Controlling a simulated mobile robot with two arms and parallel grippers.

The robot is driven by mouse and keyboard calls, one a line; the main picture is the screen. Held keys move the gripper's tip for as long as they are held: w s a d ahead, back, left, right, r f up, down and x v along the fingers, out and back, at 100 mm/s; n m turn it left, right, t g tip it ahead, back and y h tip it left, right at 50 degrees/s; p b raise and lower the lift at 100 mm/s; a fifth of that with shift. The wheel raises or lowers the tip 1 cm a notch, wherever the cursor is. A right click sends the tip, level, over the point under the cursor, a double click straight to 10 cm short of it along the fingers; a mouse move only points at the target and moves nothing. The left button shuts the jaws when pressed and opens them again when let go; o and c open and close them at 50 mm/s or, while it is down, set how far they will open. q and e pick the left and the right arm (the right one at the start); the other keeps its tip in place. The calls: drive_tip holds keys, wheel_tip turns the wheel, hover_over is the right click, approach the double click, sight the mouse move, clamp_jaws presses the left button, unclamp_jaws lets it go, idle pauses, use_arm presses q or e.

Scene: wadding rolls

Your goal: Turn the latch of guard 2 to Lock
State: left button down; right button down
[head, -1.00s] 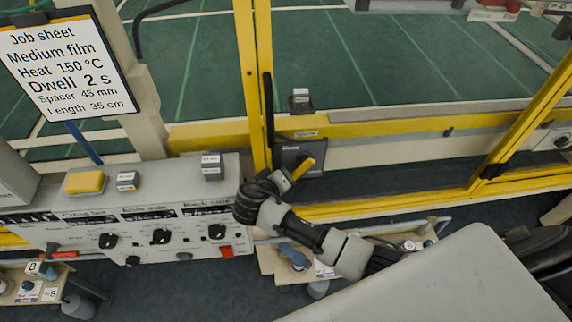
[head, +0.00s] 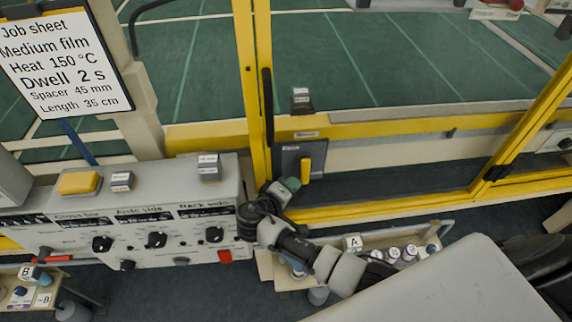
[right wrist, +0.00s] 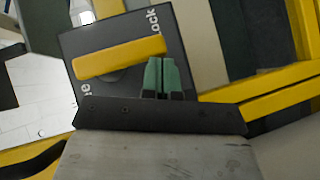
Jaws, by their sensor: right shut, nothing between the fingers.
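The latch has a yellow handle (head: 306,171) on a dark plate (head: 289,158), fixed to the guard frame below the yellow rail. In the head view the handle stands about upright. In the right wrist view the handle (right wrist: 120,56) lies across the plate (right wrist: 185,60), with part of a word ending "ock" near its right end and "ee" at lower left. My right gripper (head: 291,184) is shut and empty, beside the handle at its lower left. Its green fingertips (right wrist: 161,68) are at the handle's edge; contact is unclear. My left gripper is not in view.
A grey control panel (head: 130,235) with black knobs stands at left, under a job sheet (head: 65,62). A yellow post (head: 253,80) rises just left of the latch. A tray marked A (head: 352,242) is below right. A grey surface fills the lower right.

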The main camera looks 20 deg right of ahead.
drive_tip(key=shift+d, duration=0.1)
idle(0.5)
drive_tip(key=s+d+r+b, duration=0.2)
drive_tip(key=s+d+r, duration=0.5)
drive_tip(key=s+r, duration=0.2)
wheel_tip(320, 180, up, 2)
drive_tip(key=shift+s+b, duration=0.25)
drive_tip(key=shift+b, duration=0.15)
drive_tip(key=shift+a+f, duration=0.1)
